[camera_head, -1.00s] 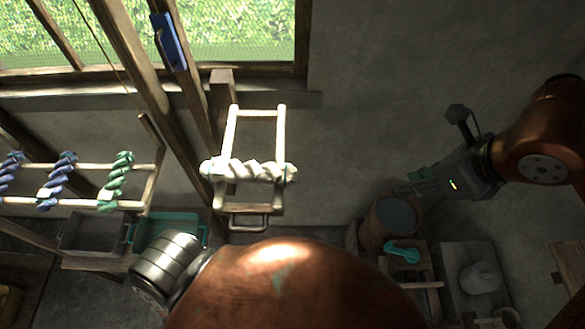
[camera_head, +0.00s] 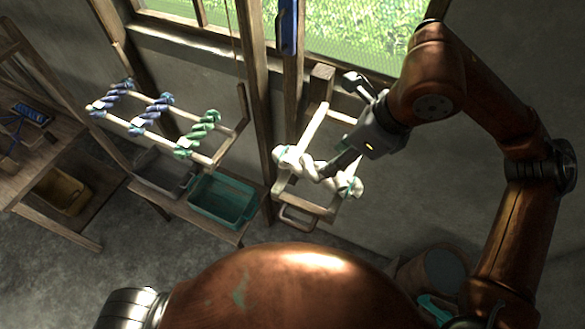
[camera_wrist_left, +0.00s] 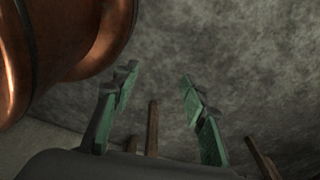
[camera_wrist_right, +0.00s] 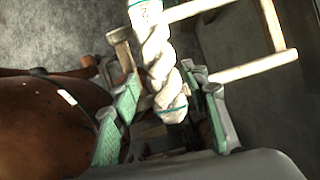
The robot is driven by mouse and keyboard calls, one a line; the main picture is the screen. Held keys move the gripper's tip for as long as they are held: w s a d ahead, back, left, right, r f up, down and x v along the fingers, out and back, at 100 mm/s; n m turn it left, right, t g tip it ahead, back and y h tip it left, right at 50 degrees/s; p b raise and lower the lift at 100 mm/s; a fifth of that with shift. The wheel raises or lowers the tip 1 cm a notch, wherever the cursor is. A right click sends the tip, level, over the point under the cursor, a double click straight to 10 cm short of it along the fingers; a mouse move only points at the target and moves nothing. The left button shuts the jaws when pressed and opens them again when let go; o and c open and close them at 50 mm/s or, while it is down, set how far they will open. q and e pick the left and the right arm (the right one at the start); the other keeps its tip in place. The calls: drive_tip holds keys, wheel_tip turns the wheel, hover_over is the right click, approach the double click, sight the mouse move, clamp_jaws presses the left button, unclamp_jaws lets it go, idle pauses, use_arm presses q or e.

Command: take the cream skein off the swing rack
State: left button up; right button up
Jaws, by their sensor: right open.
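The cream skein (camera_head: 300,162) is a twisted white hank with teal ties. It lies across the pale wooden bars of the swing rack (camera_head: 311,127), which stands out from the wall below the window. My right gripper (camera_head: 335,168) is at the skein, reaching in from the right. In the right wrist view its open fingers (camera_wrist_right: 162,82) stand either side of the lower end of the skein (camera_wrist_right: 155,50), apart from each other. My left gripper (camera_wrist_left: 159,76) is open and empty in the left wrist view. The head view does not show its fingers.
Blue and green skeins (camera_head: 198,135) hang on another rack to the left. A teal bin (camera_head: 222,200) and a grey bin (camera_head: 165,172) stand on a low bench below it. A wooden post (camera_head: 254,100) rises just left of the swing rack.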

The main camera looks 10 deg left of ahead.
sight(318, 168)
drive_tip(key=shift+o, duration=0.8)
drive_tip(key=shift+a+f, duration=0.2)
drive_tip(key=shift+f, duration=0.1)
drive_tip(key=o, duration=0.3)
drive_tip(key=x, duration=0.1)
drive_tip(key=p+x, duration=0.1)
drive_tip(key=shift+w+f, duration=0.25)
drive_tip(key=shift+o, duration=0.2)
drive_tip(key=a+f+p, duration=0.1)
drive_tip(key=a+f, duration=0.1)
drive_tip(key=f, duration=0.1)
drive_tip(key=shift+a+p, duration=0.1)
drive_tip(key=shift+p, duration=0.25)
drive_tip(key=shift+w+f, duration=0.2)
drive_tip(key=shift+f, duration=0.3)
drive_tip(key=shift+a, duration=0.15)
drive_tip(key=shift+c, duration=1.4)
use_arm(q)
drive_tip(key=shift+w+r, duration=0.2)
drive_tip(key=shift+r, duration=0.55)
drive_tip(key=shift+w+r, duration=0.2)
drive_tip(key=shift+r, duration=0.55)
use_arm(e)
drive_tip(key=c, duration=1.1)
